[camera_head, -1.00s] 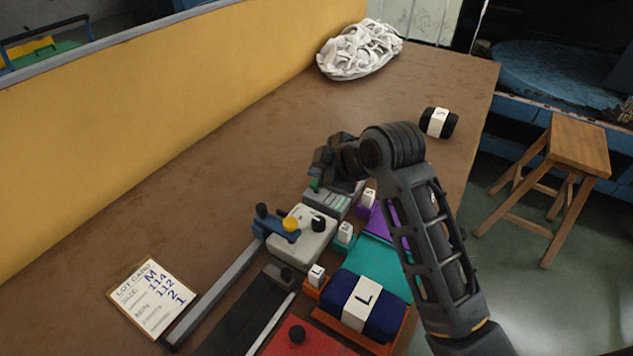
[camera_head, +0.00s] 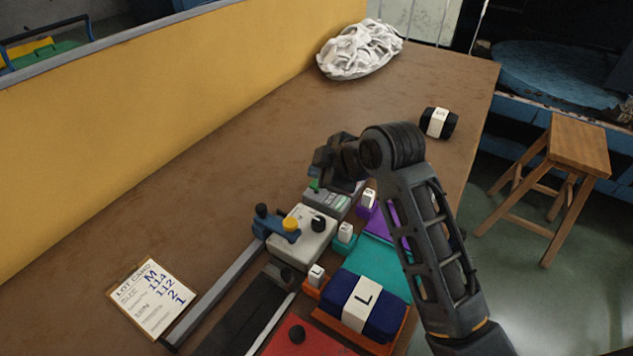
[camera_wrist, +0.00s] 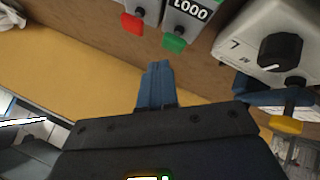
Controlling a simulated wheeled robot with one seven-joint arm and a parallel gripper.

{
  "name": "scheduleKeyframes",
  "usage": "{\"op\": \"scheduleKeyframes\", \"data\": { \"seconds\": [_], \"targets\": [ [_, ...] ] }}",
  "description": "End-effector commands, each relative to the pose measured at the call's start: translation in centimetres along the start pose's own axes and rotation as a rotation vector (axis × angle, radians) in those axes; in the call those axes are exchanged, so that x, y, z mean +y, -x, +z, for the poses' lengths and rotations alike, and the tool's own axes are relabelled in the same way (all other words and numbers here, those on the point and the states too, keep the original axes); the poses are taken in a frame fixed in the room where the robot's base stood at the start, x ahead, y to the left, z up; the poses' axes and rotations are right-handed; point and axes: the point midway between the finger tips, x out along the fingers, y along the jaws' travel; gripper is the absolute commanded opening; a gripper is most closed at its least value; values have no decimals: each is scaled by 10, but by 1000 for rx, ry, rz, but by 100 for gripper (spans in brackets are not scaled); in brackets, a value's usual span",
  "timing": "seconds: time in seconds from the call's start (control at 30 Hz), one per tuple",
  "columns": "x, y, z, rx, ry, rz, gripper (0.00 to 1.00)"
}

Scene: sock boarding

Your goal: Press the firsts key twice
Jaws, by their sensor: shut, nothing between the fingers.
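A grey counter unit (camera_head: 327,201) with a small display stands on the bench. A green key (camera_head: 315,185) sticks out at its far end. In the wrist view, the green key (camera_wrist: 174,42) and a red key (camera_wrist: 133,25) sit side by side on two counter units, and digits show on the display (camera_wrist: 192,9) by the green one. I cannot read a firsts label on either key. My gripper (camera_head: 322,176) is over the counter's far end. In the wrist view its blue fingers (camera_wrist: 157,66) are together and empty, just short of the green key, apparently not touching it.
A grey box (camera_head: 301,235) with a black dial and a yellow-knobbed blue lever stands beside the counter. Coloured trays, a navy bundle (camera_head: 365,301) and a lot card (camera_head: 150,298) lie nearer.

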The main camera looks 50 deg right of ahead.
Motion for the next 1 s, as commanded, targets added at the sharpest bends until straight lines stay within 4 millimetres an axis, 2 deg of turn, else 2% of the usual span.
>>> {"op": "scheduleKeyframes", "data": {
  "seconds": [1.0],
  "targets": [
    [-5,-7,5,0,0,0,0]
  ]
}}
